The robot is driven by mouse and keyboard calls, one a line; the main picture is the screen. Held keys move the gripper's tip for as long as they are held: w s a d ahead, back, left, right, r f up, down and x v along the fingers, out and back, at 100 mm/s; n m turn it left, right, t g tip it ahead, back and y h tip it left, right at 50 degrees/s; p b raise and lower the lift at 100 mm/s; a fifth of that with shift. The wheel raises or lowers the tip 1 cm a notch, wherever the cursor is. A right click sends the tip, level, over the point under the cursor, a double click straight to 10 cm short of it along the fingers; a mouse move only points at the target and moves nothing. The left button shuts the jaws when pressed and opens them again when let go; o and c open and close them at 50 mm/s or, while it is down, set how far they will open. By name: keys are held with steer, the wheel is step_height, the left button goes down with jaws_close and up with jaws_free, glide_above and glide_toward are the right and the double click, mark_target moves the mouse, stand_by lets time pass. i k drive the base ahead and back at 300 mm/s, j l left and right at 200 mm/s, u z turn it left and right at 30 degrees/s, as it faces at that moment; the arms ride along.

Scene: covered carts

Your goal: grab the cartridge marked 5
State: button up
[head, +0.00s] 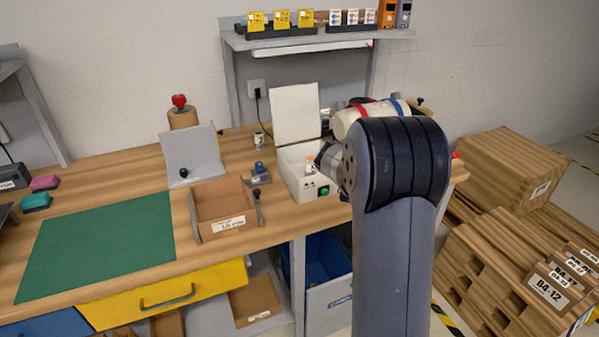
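No number 5 can be read on anything in view, so I cannot tell which thing is the cartridge marked 5. A white box (291,178) with its lid (297,114) standing open is on the wooden bench. A small white and orange thing (310,161) shows inside it, too small to identify. My arm fills the right middle and its end reaches to the right side of this box. My gripper (323,160) is mostly hidden behind my own wrist. Its fingers cannot be made out, nor whether they hold anything.
A wooden tray (222,203), a grey angled stand (190,155) and a green mat (100,245) lie to the left. A shelf (300,38) with yellow and white cards is above. Stacked brown crates (505,175) stand right. The mat is bare.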

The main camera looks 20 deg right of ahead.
mark_target(309, 168)
steer(key=l+u, duration=0.1)
steer(key=u, duration=0.3)
steer(key=i+l+u, duration=0.1)
steer(key=u, duration=0.3)
steer(key=l+u, duration=0.15)
steer(key=u, duration=0.25)
steer(key=l+u, duration=0.1)
steer(key=u, duration=0.35)
steer(key=l+u, duration=0.15)
steer(key=l, duration=0.25)
steer(key=k+l+u, duration=0.1)
steer(key=l, duration=0.25)
steer(key=k+l+u, duration=0.15)
steer(key=l, duration=0.25)
steer(key=l+u, duration=0.15)
steer(key=l, duration=0.2)
steer(key=k+l+u, duration=0.15)
steer(key=l, duration=0.2)
